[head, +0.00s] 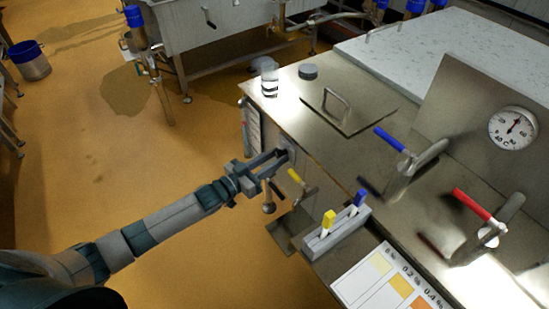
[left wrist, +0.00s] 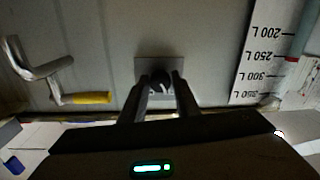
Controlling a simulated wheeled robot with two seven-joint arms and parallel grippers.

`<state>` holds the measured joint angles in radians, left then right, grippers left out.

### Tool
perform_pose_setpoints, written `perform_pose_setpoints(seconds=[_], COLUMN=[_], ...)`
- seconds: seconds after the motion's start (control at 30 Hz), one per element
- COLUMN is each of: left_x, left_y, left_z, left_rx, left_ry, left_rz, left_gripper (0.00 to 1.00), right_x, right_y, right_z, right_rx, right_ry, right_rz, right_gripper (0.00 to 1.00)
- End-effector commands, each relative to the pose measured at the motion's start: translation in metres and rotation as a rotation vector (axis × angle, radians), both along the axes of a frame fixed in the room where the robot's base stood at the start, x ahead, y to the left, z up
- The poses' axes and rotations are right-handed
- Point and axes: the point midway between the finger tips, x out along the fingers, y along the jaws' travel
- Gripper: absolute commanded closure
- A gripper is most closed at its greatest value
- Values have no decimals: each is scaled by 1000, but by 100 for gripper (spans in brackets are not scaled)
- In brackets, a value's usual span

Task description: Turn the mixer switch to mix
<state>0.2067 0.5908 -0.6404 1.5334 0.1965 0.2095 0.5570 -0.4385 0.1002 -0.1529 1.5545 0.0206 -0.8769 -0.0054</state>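The mixer switch is a small dark knob (left wrist: 161,79) on a square grey plate (left wrist: 143,66), fixed to the metal vat's side wall. The plate also shows in the head view (head: 288,145), with the knob mostly hidden by the fingers. My left gripper (head: 281,157) reaches in from the left, its fingertips at the switch. In the left wrist view (left wrist: 164,80) one finger lies on each side of the knob, with a gap between them. Whether they touch it is hard to tell. My right gripper is not in view.
A holder (head: 338,233) with yellow and blue tools stands nearby. A volume scale (left wrist: 262,55) is beside the switch. The floor at left is mostly clear.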

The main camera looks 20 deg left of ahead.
Motion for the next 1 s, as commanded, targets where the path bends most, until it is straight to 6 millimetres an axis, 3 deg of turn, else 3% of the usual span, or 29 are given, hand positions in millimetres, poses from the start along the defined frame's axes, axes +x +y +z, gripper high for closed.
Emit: perform_pose_setpoints(seconds=[0.03,0.1,0.57,1.0], left_x=[0,0,0,0], left_y=[0,0,1,2], left_z=[0,0,0,-1], left_rx=[0,0,47,288], left_ry=[0,0,-37,-224], left_rz=[0,0,2,2], left_gripper=[84,96,96,96], right_x=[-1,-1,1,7], right_y=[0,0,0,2], right_z=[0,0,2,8], right_rx=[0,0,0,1], right_ry=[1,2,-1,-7], right_rz=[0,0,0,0], right_gripper=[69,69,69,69])
